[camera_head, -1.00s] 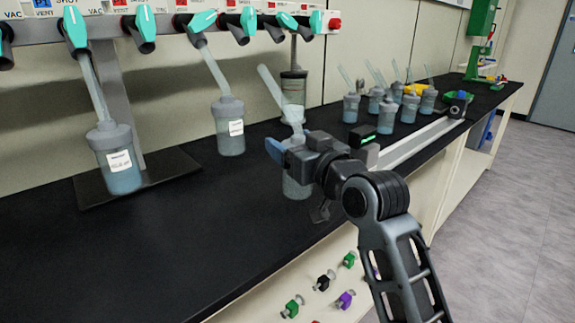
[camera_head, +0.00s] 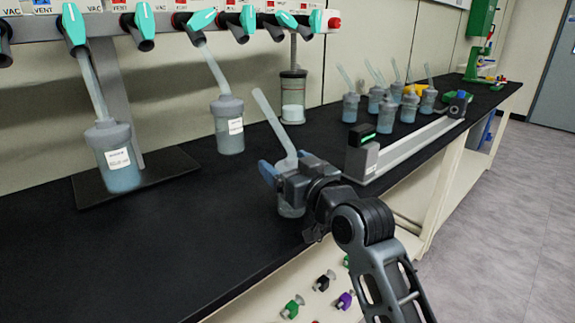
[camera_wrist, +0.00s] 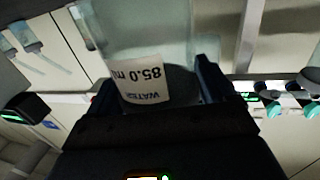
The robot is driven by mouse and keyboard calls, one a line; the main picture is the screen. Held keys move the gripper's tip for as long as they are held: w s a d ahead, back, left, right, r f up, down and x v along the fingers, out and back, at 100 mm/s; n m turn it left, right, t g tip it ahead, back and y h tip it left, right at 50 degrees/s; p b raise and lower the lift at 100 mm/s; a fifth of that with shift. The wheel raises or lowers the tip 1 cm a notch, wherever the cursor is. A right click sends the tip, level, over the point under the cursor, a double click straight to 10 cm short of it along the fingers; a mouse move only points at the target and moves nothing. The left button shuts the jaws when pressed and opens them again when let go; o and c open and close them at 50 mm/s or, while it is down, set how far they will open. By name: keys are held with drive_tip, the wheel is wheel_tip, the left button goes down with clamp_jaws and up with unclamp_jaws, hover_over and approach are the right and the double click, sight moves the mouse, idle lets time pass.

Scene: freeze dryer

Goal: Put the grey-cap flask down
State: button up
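The grey-cap flask (camera_head: 290,208) shows in the head view over the front part of the black bench top, with its pale tube (camera_head: 272,122) leaning up to the left. My gripper (camera_head: 277,173) is shut around it, and its blue fingers and body hide much of the flask and cap. I cannot tell whether the flask's bottom touches the bench. In the wrist view the clear flask (camera_wrist: 150,40) sits between the two dark blue fingers of my gripper (camera_wrist: 156,88), its label reading "WATER 85.0 ml" upside down.
Two labelled flasks (camera_head: 228,130) (camera_head: 121,165) hang under the teal-handled valves at left. A jar (camera_head: 293,100) stands behind my gripper. A long grey device (camera_head: 410,140) lies to the right, with several flasks (camera_head: 387,115) behind it. The bench (camera_head: 190,230) left of my gripper is clear.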

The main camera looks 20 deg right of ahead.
drive_tip(key=shift+o, duration=1.4)
drive_tip(key=shift+r, duration=0.1)
drive_tip(key=shift+s, duration=0.2)
drive_tip(key=s+d, duration=0.1)
drive_tip(key=s, duration=1)
drive_tip(key=shift+s+d, duration=0.25)
drive_tip(key=shift+s, duration=0.05)
drive_tip(key=shift+r, duration=0.1)
drive_tip(key=s+a+f+m+h, duration=0.1)
drive_tip(key=s+f+m+h, duration=0.1)
drive_tip(key=s+f, duration=0.65)
drive_tip(key=s+f+g, duration=0.1)
drive_tip(key=s+f, duration=0.1)
drive_tip(key=s, duration=1.3)
drive_tip(key=s+a+f+g, duration=0.1)
drive_tip(key=s+f+g, duration=0.1)
drive_tip(key=s, duration=1.3)
drive_tip(key=shift+f+n, duration=0.3)
drive_tip(key=shift+f, duration=0.15)
